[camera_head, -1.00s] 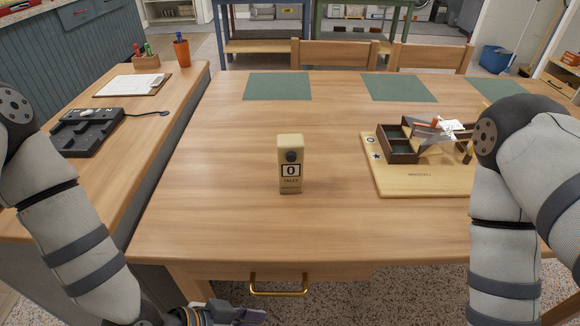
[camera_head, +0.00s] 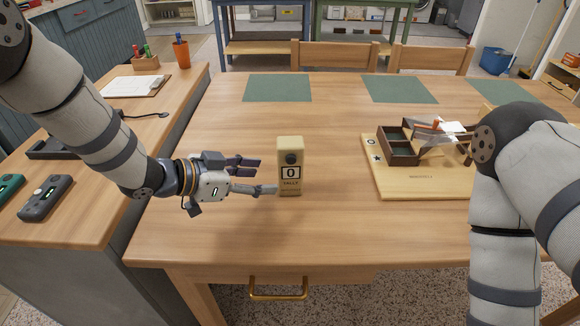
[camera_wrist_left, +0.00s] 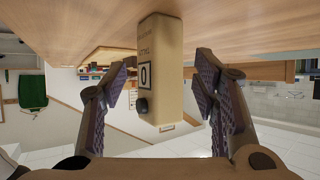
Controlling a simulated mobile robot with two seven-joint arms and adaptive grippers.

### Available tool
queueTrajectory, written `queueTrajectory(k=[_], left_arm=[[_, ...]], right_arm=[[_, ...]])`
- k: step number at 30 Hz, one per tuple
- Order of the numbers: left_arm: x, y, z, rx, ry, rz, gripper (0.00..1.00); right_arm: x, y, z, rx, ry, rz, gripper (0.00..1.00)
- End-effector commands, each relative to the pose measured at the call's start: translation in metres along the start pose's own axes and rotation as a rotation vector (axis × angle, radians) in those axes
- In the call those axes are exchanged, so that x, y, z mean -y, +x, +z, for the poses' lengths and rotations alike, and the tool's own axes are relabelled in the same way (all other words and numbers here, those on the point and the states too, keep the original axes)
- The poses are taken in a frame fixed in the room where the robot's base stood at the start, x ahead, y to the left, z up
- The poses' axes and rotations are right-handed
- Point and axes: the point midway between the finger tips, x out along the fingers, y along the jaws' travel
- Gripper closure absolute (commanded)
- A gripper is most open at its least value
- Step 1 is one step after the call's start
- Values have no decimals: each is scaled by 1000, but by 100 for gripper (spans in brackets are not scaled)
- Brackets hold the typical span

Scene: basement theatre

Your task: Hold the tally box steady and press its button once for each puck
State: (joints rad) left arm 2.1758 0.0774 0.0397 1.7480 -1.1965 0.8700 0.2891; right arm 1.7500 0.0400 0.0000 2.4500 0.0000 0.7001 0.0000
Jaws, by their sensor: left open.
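The tally box (camera_head: 289,183) is a cream upright block standing on the table (camera_head: 225,235). Its front has a dark round button (camera_head: 291,158) above a window reading 0. My left gripper (camera_head: 256,175) is open just left of the box, fingers pointing at it. In the left wrist view the box (camera_wrist_left: 173,40) appears upside down between the two spread fingers, with a gap on each side. My right arm shows at the right, but its gripper is out of view. I cannot make out any pucks.
A wooden board (camera_head: 428,188) at the right carries a brown compartment tray (camera_head: 400,157) and a ramp-like structure. Green mats (camera_head: 277,88) lie along the far edge. A side table at the left holds handheld devices (camera_head: 45,197), a clipboard and pens. Table front is clear.

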Motion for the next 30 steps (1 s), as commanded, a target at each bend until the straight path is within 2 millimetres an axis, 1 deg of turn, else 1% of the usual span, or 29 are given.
queueTrajectory(k=[1,6,9,12,17,24,25,26,27,29,30], left_arm=[[-1,10,1,0,0,3,46],[-2,43,1,0,1,4,46],[-2,60,1,-1,1,3,46],[-2,72,1,0,-1,2,46],[-2,82,0,-1,-1,2,46],[-2,83,1,0,-2,2,46],[-2,83,1,0,-2,2,48],[-2,83,1,0,-2,2,54],[-2,83,1,0,-2,2,63],[-2,83,1,0,-2,2,72],[-2,83,1,0,-2,2,74]], right_arm=[[0,0,0,1,0,0,60],[0,0,0,1,0,0,60],[0,0,0,0,0,0,60],[0,0,0,0,0,0,60],[0,0,0,0,0,0,60],[0,0,0,0,0,0,60],[0,0,0,0,0,0,60],[0,0,0,0,0,0,60],[0,0,0,0,0,0,60],[0,0,0,0,0,0,60],[0,0,0,0,0,0,60]])
